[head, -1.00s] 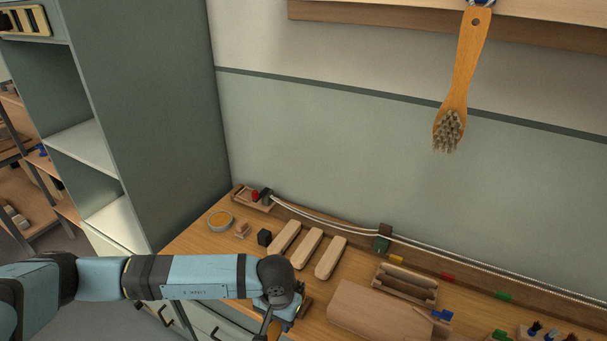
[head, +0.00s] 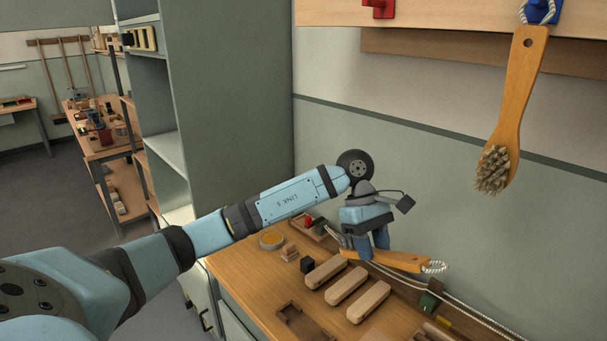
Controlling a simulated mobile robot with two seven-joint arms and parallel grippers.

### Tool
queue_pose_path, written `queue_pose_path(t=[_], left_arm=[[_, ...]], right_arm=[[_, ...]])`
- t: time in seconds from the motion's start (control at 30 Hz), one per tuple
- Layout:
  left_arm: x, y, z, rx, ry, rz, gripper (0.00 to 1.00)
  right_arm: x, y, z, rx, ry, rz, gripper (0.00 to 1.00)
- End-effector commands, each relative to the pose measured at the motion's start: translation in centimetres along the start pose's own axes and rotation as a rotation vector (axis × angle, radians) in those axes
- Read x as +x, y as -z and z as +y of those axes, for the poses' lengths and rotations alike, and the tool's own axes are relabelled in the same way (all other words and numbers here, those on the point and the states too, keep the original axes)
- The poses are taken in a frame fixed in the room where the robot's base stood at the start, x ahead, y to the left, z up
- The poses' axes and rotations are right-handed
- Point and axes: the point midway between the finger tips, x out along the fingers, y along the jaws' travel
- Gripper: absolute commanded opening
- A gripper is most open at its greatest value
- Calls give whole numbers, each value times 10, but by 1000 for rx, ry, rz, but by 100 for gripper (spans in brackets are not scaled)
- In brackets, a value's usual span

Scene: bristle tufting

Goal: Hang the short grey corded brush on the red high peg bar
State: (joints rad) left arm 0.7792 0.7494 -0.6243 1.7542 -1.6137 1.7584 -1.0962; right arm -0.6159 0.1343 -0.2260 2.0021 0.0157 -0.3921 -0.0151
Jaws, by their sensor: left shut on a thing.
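My left gripper (head: 368,245) is shut on a short brush with an orange wooden handle (head: 400,261) and holds it above the bench. A white cord loop (head: 434,267) hangs from the handle's right end. The brush's bristles are hard to make out here, so I cannot tell their colour. The red peg (head: 378,8) is on the wooden bar (head: 430,20) high on the wall, cut by the top edge of the picture, and no brush shows on it. My left gripper is well below it. My right gripper is not in view.
A grey-bristled brush (head: 518,95) hangs by a cord from the blue peg (head: 541,12), right of the red one. The bench (head: 250,275) carries several wooden blocks (head: 346,285) and a small dish (head: 271,240). A tall cabinet (head: 225,90) stands at left.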

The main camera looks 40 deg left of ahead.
Motion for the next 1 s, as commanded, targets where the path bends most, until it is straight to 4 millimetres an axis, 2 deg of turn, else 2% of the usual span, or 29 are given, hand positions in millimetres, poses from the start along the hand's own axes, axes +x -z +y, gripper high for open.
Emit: queue_pose_path(t=[0.1,0.27,0.4,0.53,0.63,0.77,0.87,1.0], left_arm=[[-54,-8,2,-287,-196,-156,11],[-132,-28,-10,-618,-520,-356,11],[-204,-48,-38,-822,-850,-509,11],[-258,-64,-73,-907,-1081,-601,11],[-285,-74,-97,-929,-1181,-648,11],[-303,-81,-118,-934,-1241,-679,11],[-310,-83,-123,-934,-1255,-689,11],[-311,-83,-120,-935,-1256,-692,11]], right_arm=[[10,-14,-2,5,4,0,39],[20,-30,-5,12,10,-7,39],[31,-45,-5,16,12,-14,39],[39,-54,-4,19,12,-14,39],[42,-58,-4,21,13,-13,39],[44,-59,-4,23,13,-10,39],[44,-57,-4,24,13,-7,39],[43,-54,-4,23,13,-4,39]])
